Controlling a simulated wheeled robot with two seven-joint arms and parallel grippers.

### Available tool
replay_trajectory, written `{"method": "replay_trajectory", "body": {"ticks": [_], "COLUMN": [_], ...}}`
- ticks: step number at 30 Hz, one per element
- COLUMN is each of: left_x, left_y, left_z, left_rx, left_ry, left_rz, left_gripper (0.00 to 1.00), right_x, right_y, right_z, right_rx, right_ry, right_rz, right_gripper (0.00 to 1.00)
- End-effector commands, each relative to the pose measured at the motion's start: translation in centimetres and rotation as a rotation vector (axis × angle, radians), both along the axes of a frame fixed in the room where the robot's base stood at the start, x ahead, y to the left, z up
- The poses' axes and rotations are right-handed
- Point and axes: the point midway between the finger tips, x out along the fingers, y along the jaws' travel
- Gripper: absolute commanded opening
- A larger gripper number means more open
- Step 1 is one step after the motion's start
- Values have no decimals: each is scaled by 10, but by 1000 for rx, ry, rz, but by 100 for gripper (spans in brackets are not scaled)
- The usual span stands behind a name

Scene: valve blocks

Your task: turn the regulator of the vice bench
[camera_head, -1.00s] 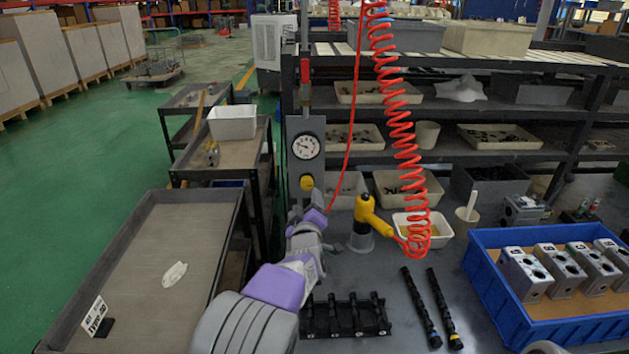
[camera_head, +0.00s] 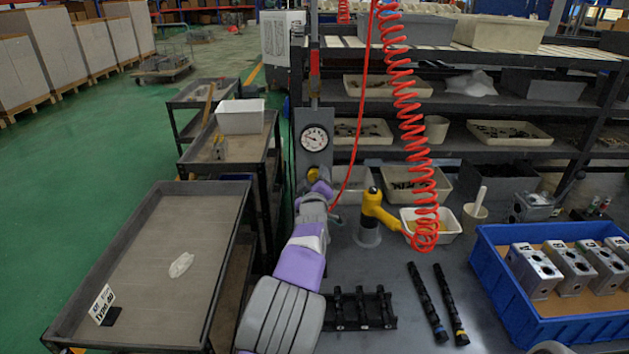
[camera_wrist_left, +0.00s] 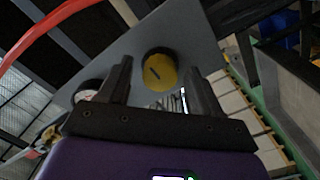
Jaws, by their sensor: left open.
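The yellow regulator knob (camera_wrist_left: 159,72) sits on a grey panel (camera_wrist_left: 195,40) and shows between and just beyond my left gripper's fingers in the left wrist view. A dark slot or mark crosses its face. My left gripper (camera_wrist_left: 157,85) is open and empty, facing the knob. My right gripper is not in view.
A yellow tool (camera_head: 376,208) stands on the bench right of my left arm, under a red coiled hose (camera_head: 405,100). A red straight hose (camera_head: 352,150) hangs close to the gripper. A blue crate (camera_head: 482,262) with metal blocks is at the right. Black parts (camera_head: 348,310) lie in front.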

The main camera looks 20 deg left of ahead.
Motion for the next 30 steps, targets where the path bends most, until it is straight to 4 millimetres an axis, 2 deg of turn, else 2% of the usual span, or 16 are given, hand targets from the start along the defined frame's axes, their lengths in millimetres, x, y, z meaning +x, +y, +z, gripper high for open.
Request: {"method": "replay_trajectory", "body": {"ticks": [3, 14, 23, 30], "left_x": [0, 0, 0, 0], "left_y": [0, 0, 0, 0], "left_z": [0, 0, 1, 2], "left_rx": [0, 1, 36, 164], "left_ry": [0, 0, 10, 48], "left_rz": [0, 0, -1, -1], "left_gripper": [64, 9, 8, 8], "right_x": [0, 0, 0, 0], "right_y": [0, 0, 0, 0], "right_z": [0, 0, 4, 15], "right_rx": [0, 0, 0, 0], "right_ry": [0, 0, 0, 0], "right_rz": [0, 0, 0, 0], "right_gripper": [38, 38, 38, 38]}}
